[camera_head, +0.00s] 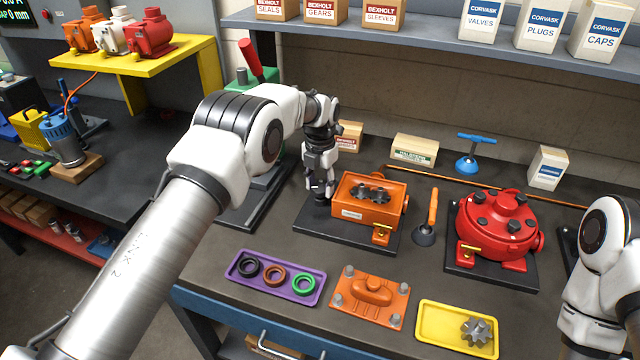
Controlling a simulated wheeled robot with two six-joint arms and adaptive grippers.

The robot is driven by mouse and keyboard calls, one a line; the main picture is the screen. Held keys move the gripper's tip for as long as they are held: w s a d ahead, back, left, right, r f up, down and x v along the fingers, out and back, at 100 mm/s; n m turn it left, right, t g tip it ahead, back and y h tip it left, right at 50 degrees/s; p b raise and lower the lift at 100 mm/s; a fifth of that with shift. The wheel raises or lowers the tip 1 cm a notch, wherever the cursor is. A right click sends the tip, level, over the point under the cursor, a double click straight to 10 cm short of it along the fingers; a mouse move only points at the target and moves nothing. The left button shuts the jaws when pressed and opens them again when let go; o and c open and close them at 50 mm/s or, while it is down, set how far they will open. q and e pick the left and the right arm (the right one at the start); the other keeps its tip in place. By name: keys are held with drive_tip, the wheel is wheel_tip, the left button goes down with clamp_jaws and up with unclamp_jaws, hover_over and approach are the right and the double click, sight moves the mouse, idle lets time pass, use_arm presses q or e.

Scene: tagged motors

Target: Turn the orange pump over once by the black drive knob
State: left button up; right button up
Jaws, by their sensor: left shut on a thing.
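The orange pump (352,212) stands on a dark base plate (345,241) in the middle of the bench. Its top is open and shows two dark gears (370,194) side by side. My left gripper (319,192) points down at the pump's left side and is shut on the black drive knob. The fingers mostly hide the knob, so its turn angle cannot be told. My right arm shows at the right edge, but its gripper is out of view.
An orange cover plate (352,306), a purple tray (308,296) with three rings and a yellow tray (430,342) with a grey gear lie in front. A red pump (478,228) and an orange-handled tool (433,208) stand right. Small boxes line the back.

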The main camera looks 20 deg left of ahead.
sight(320, 187)
idle(0.3)
use_arm(q)
drive_tip(key=o, duration=1.1)
drive_tip(key=shift+o, duration=0.2)
drive_tip(key=shift+r, duration=3.95)
